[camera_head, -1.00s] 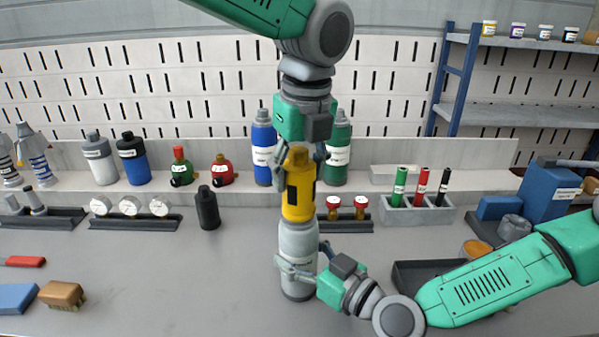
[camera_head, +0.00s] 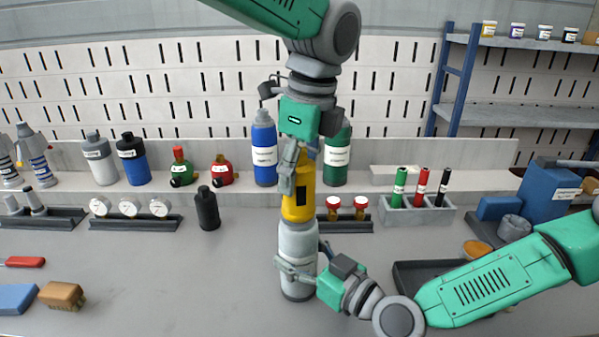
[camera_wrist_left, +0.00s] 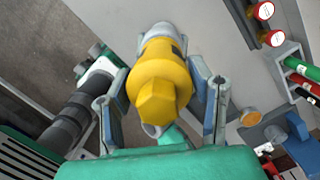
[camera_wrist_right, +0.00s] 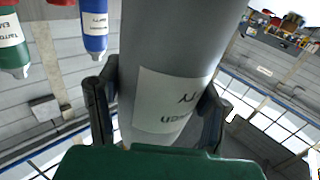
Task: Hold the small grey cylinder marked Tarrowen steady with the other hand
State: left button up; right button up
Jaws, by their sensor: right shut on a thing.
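The small grey cylinder (camera_head: 297,240) stands upright on the bench in the middle of the head view. In the right wrist view its grey body (camera_wrist_right: 180,45) carries a white label, turned and only partly readable. My right gripper (camera_head: 303,262) is shut around its middle from the right. A yellow valve-like top (camera_head: 300,203) sits upright on the cylinder. My left gripper (camera_head: 299,168) comes down from above with its fingers on either side of the yellow top. In the left wrist view the fingers stand open, with gaps beside the yellow top (camera_wrist_left: 160,85).
A black bottle (camera_head: 208,209) stands left of the cylinder. Gauges (camera_head: 130,207) in a rack and red-topped valves (camera_head: 333,204) lie behind. Blue (camera_head: 264,150) and green (camera_head: 337,157) cylinders stand on the back ledge. A dark tray (camera_head: 410,270) lies behind my right arm.

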pick_arm(q)
jog(key=shift+o, duration=0.8)
jog(key=shift+r, duration=0.1)
jog(key=shift+r, duration=1.15)
jog(key=m, duration=0.4)
jog(key=shift+h, duration=0.3)
jog(key=shift+m+t, duration=0.4)
jog(key=shift+m, duration=0.7)
jog(key=m, duration=0.3)
jog(key=shift+h, duration=0.3)
jog(key=m, duration=0.3)
